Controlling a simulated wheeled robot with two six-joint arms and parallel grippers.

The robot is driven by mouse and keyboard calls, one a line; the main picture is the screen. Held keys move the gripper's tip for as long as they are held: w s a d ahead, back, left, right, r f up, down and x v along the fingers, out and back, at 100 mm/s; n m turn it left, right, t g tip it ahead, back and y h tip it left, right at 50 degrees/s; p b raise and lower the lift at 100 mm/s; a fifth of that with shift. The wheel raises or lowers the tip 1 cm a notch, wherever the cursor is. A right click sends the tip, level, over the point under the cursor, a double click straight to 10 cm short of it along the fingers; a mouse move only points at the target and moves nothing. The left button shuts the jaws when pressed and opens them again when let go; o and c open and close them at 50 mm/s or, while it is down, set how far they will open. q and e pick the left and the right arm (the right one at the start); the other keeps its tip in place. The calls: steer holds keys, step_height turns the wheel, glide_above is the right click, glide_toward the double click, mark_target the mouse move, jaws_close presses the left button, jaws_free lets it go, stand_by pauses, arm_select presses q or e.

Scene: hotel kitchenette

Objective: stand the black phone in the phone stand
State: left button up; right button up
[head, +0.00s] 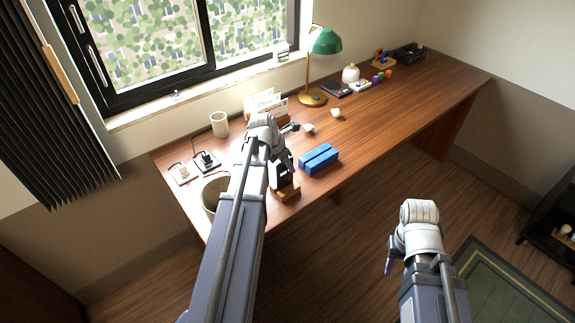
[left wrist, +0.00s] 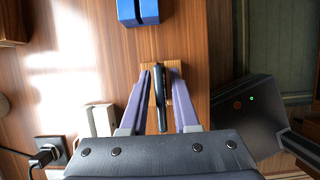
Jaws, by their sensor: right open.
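The black phone (left wrist: 160,98) shows edge-on in the left wrist view, between the two fingers of my left gripper (left wrist: 162,72). A narrow gap shows on each side of it, so the gripper is open around it. The phone stand (left wrist: 147,78) is a small wooden block below it, near the desk's front edge. In the head view the phone (head: 282,173) looks upright over the stand (head: 289,194), partly hidden by my left gripper (head: 280,165). Its exact seating is hidden. My right gripper (head: 393,264) is open and empty, off the desk over the floor.
A blue block-like object (head: 318,159) lies just behind and right of the stand. A round bin or cup (head: 209,204) is left of my left arm. Plugs with cables (head: 206,160), a beige cup (head: 220,124) and a green lamp (head: 325,41) stand farther off. The desk's right half has clear room.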

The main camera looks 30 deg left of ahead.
arm_select(q)
steer(key=shift+o, duration=1.1)
steer(key=p+v, duration=0.7)
steer(key=v, duration=0.1)
steer(key=shift+f, duration=0.1)
